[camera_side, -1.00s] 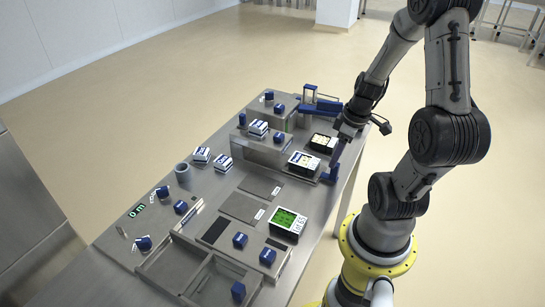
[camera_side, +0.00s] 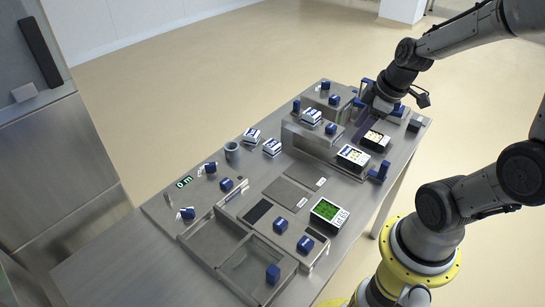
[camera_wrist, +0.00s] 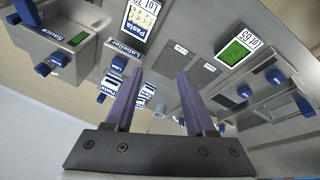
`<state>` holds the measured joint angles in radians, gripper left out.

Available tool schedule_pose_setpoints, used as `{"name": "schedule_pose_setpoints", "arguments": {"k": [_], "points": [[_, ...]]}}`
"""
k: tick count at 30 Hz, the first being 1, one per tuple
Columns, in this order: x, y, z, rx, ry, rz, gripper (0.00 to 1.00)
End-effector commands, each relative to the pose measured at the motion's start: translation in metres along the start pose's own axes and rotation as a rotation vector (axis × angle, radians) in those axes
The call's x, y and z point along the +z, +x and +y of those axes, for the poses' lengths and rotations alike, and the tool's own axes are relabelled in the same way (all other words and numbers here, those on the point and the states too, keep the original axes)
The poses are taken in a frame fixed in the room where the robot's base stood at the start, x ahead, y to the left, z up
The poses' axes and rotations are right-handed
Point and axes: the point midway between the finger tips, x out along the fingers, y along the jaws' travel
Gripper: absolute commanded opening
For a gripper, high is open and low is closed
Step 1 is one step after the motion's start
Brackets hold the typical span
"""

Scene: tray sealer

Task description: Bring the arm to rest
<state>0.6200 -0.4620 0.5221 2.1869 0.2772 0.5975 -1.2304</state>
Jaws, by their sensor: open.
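My gripper (camera_side: 364,126) is over the back right of the steel table (camera_side: 92,262) in the side view, near the blue-handled station there. In the wrist view my gripper (camera_wrist: 159,78) shows two purple fingers, spread apart with nothing between them. A tray with yellowish pieces and a Pasta label (camera_side: 353,156) sits in front of my gripper; it shows in the wrist view (camera_wrist: 140,20) too. Another such tray (camera_side: 375,140) is just behind it. Whether my fingers touch anything is unclear in the side view.
A tray with green contents (camera_side: 329,212) stands at the table's front right. White-and-blue stacked packs (camera_side: 272,147), a grey cup (camera_side: 232,151) and several blue knobs are spread about. The floor beyond is clear.

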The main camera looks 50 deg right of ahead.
Motion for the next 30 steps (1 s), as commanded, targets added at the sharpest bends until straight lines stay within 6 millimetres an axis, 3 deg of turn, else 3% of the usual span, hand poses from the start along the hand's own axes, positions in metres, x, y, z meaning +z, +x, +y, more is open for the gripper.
{"name": "schedule_pose_setpoints", "arguments": {"k": [1, 3, 6, 9, 13, 17, 22, 30], "points": [[-0.019, -0.016, -0.015, 0.012, -0.059, 0.036, 0.55], [-0.037, -0.036, -0.034, 0.023, -0.1, 0.076, 0.55], [-0.052, -0.063, -0.064, 0.026, -0.126, 0.132, 0.55], [-0.057, -0.088, -0.092, 0.021, -0.113, 0.182, 0.55], [-0.048, -0.112, -0.118, 0.005, -0.03, 0.225, 0.55], [-0.033, -0.122, -0.128, -0.007, 0.113, 0.224, 0.55], [-0.015, -0.118, -0.128, -0.013, 0.313, 0.168, 0.55], [-0.012, -0.117, -0.129, -0.02, 0.41, 0.153, 0.55]]}}
